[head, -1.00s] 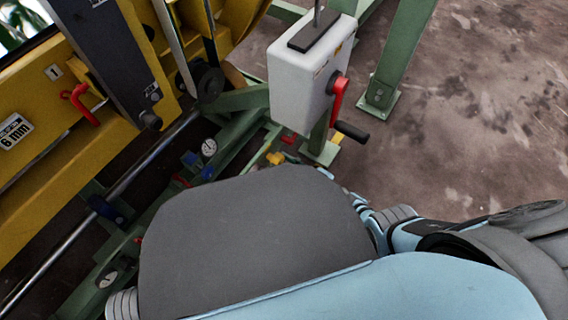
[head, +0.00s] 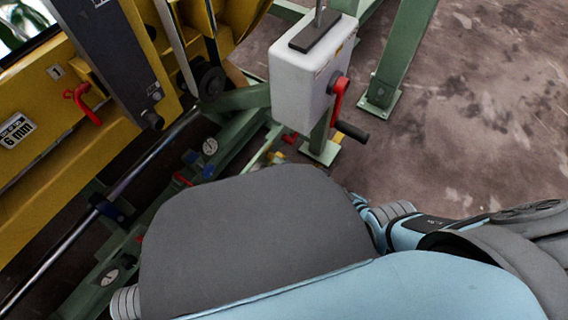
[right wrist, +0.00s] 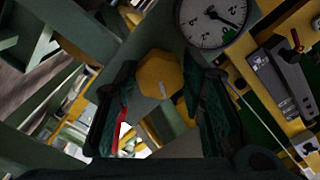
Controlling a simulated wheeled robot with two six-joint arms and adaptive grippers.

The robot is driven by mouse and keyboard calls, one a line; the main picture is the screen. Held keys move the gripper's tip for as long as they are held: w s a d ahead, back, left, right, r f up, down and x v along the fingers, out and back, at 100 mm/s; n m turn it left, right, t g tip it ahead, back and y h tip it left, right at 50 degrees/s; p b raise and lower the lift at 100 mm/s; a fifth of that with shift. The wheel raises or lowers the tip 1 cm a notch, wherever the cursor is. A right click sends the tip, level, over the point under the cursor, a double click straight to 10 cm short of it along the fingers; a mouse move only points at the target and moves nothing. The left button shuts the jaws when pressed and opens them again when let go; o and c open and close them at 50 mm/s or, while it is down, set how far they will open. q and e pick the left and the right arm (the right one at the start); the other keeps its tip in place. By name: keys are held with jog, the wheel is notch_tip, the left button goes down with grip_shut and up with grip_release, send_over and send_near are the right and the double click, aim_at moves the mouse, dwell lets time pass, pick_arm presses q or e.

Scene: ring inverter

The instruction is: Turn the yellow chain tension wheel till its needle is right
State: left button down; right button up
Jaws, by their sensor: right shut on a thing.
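The yellow wheel (right wrist: 160,75) is a many-sided knob, seen close up in the right wrist view. My right gripper (right wrist: 162,100) has one dark finger on each side of it and is shut on it. A round white gauge (right wrist: 212,18) stands just beyond the wheel, cut by the top edge. In the head view my own body hides the right gripper. My left gripper is in neither view now.
In the head view a white box (head: 312,75) with a red crank (head: 340,97) stands on the green frame. Small gauges (head: 210,147) sit along the lower green rail. The yellow machine side (head: 40,160) fills the left. Bare floor (head: 480,110) lies to the right.

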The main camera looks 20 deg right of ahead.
jog(key=shift+s+f+m, duration=0.15)
jog(key=shift+m, duration=0.15)
jog(key=o, duration=1.1)
jog(key=shift+o, duration=0.2)
jog(key=v, duration=1.2)
